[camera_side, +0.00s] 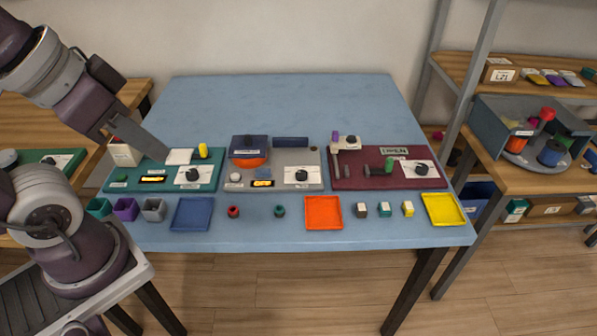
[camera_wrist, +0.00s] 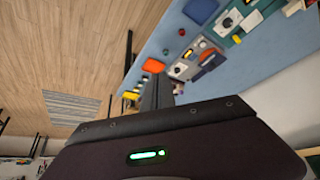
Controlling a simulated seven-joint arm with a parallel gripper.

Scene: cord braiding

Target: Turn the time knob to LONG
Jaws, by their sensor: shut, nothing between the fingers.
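Three black knobs on white plates show in the side view: one on the teal panel (camera_side: 193,174), one on the grey panel (camera_side: 301,175) and one on the maroon panel (camera_side: 421,169). Their lettering is too small to read, so I cannot tell which is the time knob or where it points. My gripper (camera_side: 166,157) is shut and empty, up and to the left of the teal panel's knob and apart from it. In the wrist view the shut fingers (camera_wrist: 158,78) point toward the table, with a knob on a white plate (camera_wrist: 228,22) at upper right.
A yellow peg (camera_side: 203,150) stands on the teal panel. A grey post (camera_side: 336,150) and a green handle (camera_side: 386,166) rise from the maroon panel. Small cups, blocks and blue, orange (camera_side: 323,213) and yellow trays line the front edge. The table's back half is clear.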

